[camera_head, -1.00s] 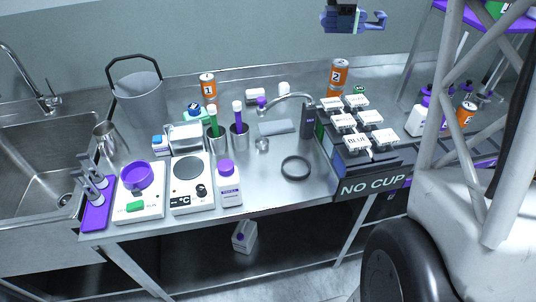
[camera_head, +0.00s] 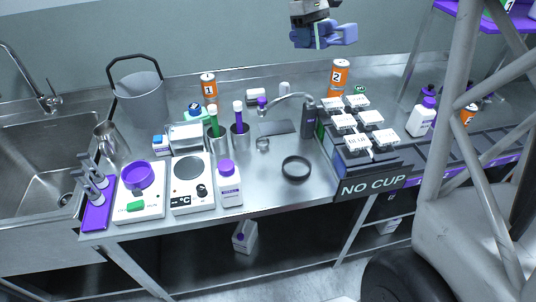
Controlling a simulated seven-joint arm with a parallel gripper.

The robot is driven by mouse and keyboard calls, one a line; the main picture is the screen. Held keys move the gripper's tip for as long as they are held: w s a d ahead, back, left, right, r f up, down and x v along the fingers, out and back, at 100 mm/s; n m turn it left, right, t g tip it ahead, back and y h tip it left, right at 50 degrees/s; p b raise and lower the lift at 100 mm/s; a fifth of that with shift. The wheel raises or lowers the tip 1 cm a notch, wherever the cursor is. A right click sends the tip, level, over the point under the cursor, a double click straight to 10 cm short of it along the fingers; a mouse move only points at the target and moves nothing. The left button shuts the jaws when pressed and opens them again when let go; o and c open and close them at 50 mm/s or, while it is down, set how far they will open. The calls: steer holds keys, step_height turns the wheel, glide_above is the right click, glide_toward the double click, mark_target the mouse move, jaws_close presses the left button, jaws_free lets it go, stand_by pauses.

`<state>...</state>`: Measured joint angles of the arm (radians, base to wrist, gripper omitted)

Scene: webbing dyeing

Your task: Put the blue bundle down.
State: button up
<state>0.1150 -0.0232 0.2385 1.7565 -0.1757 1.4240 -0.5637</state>
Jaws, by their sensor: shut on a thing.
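My gripper (camera_head: 316,36) hangs at the top of the view, in the air in front of the back wall. It is shut on the blue bundle (camera_head: 343,34), which sticks out to the right of the jaws. The bundle is small here, and part of it is hidden by the jaws. It is well above the bench and touches nothing else.
The steel bench (camera_head: 262,204) has bare metal around a black ring (camera_head: 296,168). Orange can 2 (camera_head: 340,74) and a rack of labelled blocks (camera_head: 352,163) stand at right. Scales, bottles and a curved tap-like arm (camera_head: 290,97) crowd the middle.

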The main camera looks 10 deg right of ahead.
steer(key=shift+s+a+m+t+y, duration=3.95)
steer(key=shift+s+m, duration=1.5)
steer(key=shift+m, duration=2.7)
steer(key=shift+s+a+m+t+y, duration=3.05)
steer(key=shift+s+a+m, duration=2)
steer(key=shift+m, duration=3.1)
step_height(320, 180, down, 21)
steer(key=t, duration=0.2)
steer(key=shift+s+d+f, duration=0.15)
steer(key=shift+s+d, duration=0.2)
steer(key=shift+f, duration=2.2)
steer(key=shift+f, duration=0.1)
steer(key=shift+f, duration=1.7)
